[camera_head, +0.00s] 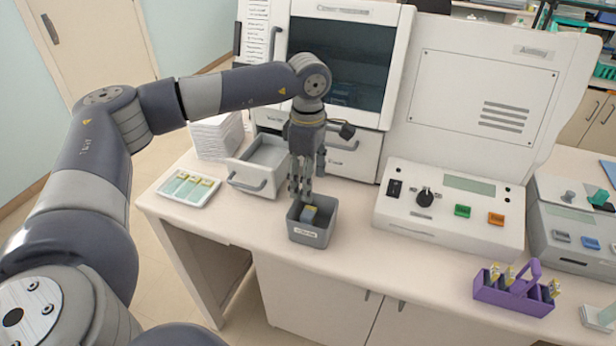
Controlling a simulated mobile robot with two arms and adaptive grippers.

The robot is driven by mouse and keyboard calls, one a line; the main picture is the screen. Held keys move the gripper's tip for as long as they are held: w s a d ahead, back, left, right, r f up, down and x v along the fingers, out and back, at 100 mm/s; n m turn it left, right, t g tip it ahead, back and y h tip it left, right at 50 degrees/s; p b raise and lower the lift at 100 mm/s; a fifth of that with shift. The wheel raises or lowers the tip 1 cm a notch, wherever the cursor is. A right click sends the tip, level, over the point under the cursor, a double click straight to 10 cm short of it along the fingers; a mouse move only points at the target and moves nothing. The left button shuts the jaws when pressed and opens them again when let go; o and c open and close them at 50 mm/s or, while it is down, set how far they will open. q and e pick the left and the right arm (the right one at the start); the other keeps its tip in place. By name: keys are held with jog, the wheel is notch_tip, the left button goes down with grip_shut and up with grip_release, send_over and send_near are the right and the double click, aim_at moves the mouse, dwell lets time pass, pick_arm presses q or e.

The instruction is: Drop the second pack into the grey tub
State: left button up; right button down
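The grey tub (313,238) stands on the bench near its front edge, with a label on its front. The fingers look a little apart. I cannot tell whether they touch the pack, and a second pack is not clearly visible. My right gripper is out of view.
An open drawer (247,182) sits left of the tub. A white tray with pale slides (208,197) lies farther left. A control panel (450,228) stands to the right, and a purple rack (513,301) at the front right. The bench between tub and panel is clear.

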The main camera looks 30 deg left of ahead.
pick_arm(q)
notch_tip(320, 180, up, 12)
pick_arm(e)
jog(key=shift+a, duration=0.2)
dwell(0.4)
